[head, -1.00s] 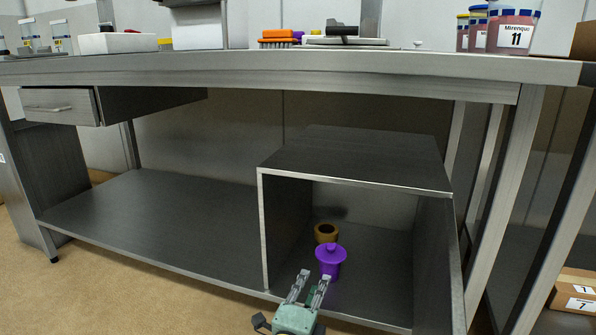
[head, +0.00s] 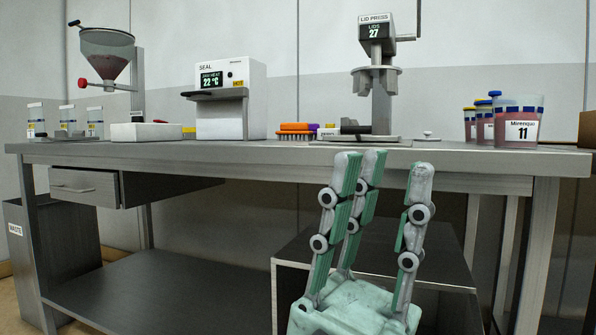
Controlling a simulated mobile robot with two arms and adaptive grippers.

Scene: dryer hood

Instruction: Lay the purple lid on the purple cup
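My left gripper (head: 385,165) is large in the front of the head view, fingers pointing up. Its fingers are spread apart with nothing between them. It stands in front of the bench and covers part of the grey metal cubby (head: 290,265) under it. The purple cup and the purple lid are not visible now; the inside of the cubby is mostly hidden behind the gripper or out of the picture. My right gripper is not in view.
The bench top (head: 240,152) holds a lid press (head: 376,80), a white sealer (head: 230,100), orange and purple racks (head: 297,130) and a labelled jar (head: 517,122). A drawer (head: 90,187) stands open at left. The lower shelf (head: 150,290) looks clear.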

